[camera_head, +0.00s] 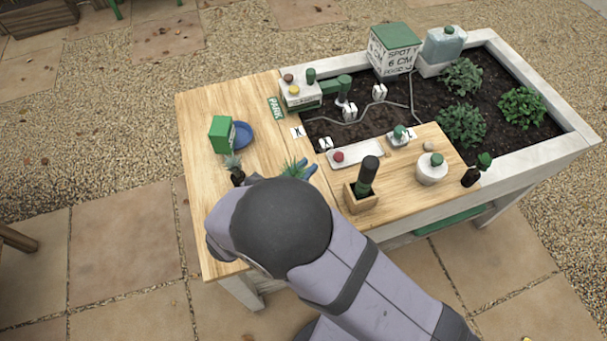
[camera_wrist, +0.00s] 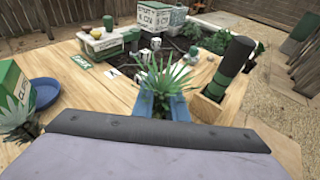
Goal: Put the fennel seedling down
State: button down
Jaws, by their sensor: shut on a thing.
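The seedling (camera_wrist: 166,82), a tuft of narrow spiky green leaves, is in the middle of the wrist view. My gripper (camera_wrist: 165,106) has blue fingers on both sides of its base and is shut on it. In the head view the leaf tips (camera_head: 293,170) show beside a blue finger, just past my arm, over the wooden top (camera_head: 205,115). My arm hides the base there, and I cannot tell whether it touches the wood. A second spiky, greyer plant (camera_head: 235,168) in a dark pot stands to the left; it also shows in the wrist view (camera_wrist: 18,122).
A green box (camera_head: 222,135) and blue dish (camera_head: 244,135) stand at the left. A wooden block with a dark-handled tool (camera_head: 367,178) is right of my gripper. Soil (camera_head: 430,95) holds white tags, a wire and plants. The back-left wood is clear.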

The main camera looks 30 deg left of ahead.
jog(key=shift+f, duration=1.4)
jog(key=shift+f, duration=0.15)
jog(key=c, duration=1.8)
grip_release()
jog(key=shift+o, duration=0.2)
jog(key=shift+r, duration=0.2)
jog(key=shift+s+a, duration=0.15)
jog(key=shift+s, duration=0.25)
jog(key=b+v, duration=0.2)
jog(key=v, duration=0.9)
jog(key=shift+b, duration=0.35)
jog(key=shift+s+r, duration=0.1)
